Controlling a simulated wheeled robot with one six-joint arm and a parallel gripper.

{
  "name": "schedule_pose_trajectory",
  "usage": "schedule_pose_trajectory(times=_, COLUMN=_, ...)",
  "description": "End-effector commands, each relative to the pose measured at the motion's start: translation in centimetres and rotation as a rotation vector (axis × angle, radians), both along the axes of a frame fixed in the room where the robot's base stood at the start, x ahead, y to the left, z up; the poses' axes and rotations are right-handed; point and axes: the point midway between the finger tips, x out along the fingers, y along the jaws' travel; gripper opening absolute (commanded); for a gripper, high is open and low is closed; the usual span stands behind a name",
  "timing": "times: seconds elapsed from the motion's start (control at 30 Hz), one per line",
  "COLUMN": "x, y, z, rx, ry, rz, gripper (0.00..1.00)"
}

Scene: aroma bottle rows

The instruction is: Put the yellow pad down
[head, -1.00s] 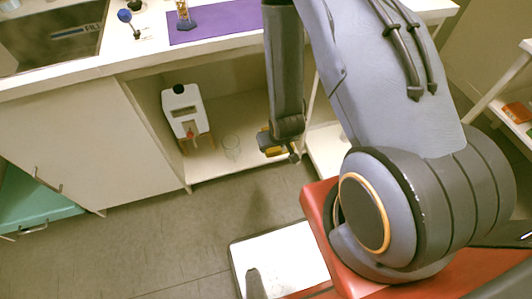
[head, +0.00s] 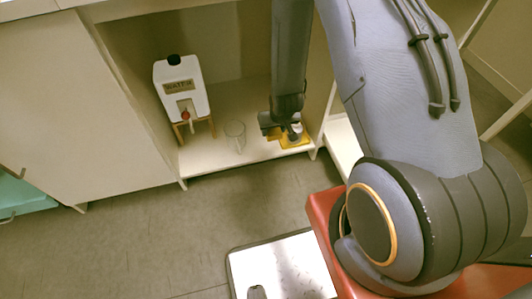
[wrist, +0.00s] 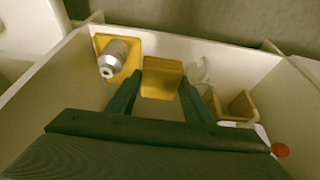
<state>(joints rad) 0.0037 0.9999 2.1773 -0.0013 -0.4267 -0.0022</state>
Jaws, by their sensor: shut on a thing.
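The yellow pad (wrist: 162,78) is a small block between the two fingers of my gripper (wrist: 158,98) in the wrist view. The fingers are shut on its sides. In the head view my gripper (head: 272,128) is low inside the open cabinet, over the front right of its shelf, and mostly hides the pad. I cannot tell whether the pad touches the shelf.
A silver cylinder (wrist: 113,58) on a flat yellow base (wrist: 130,43) stands close beside the pad. A clear glass (head: 235,136) stands on the cabinet shelf (head: 210,162). A white jug (head: 182,88) with a red tap sits on a wooden stand (head: 206,127).

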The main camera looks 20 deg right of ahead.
Motion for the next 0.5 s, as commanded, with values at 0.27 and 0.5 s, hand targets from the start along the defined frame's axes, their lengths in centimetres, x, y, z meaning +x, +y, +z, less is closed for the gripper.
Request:
schedule_pose_trajectory(times=0.27, x=4.3, y=0.0, z=-5.5, rx=0.000, ry=-0.003, rz=0.000, gripper=0.25)
schedule_pose_trajectory(times=0.5, x=6.8, y=0.0, z=-8.2, rx=0.000, ry=-0.004, rz=0.001, gripper=0.25)
